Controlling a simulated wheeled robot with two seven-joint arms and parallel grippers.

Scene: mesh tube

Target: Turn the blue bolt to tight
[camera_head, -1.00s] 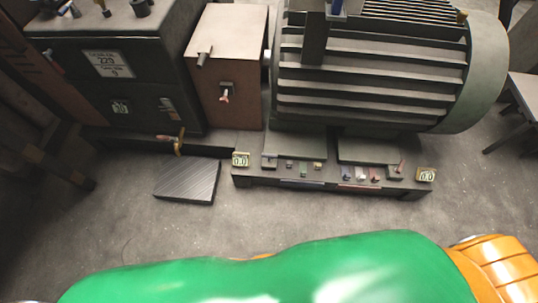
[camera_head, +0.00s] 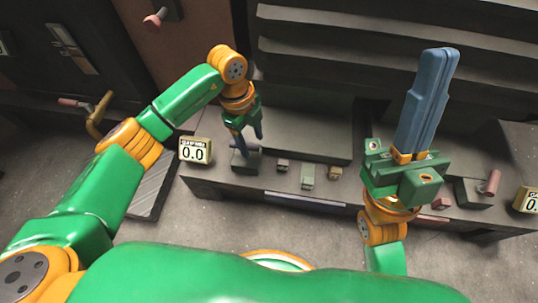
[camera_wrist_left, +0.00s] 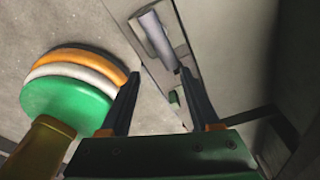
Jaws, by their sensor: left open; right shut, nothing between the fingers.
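A dark block (camera_head: 243,163) stands at the left end of the low bench. In the left wrist view, a grey-blue cylinder that looks like the blue bolt (camera_wrist_left: 157,38) lies beyond my fingers. In the head view I cannot clearly tell the bolt from the blue-grey fingers. My left gripper (camera_head: 248,136) points down just above the block. In the left wrist view, my left gripper (camera_wrist_left: 160,76) is open, with nothing between its fingertips. My right gripper (camera_head: 440,58) is shut and empty, pointing up, and hides part of the bench.
The bench (camera_head: 225,185) carries a left display (camera_head: 194,151) reading 0.0 and a partly cut-off right display (camera_head: 529,200). Between them are a small green block (camera_head: 308,177) and other small blocks. A red cylinder (camera_head: 490,182) stands at the right. A ribbed plate (camera_head: 152,190) lies left of the bench.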

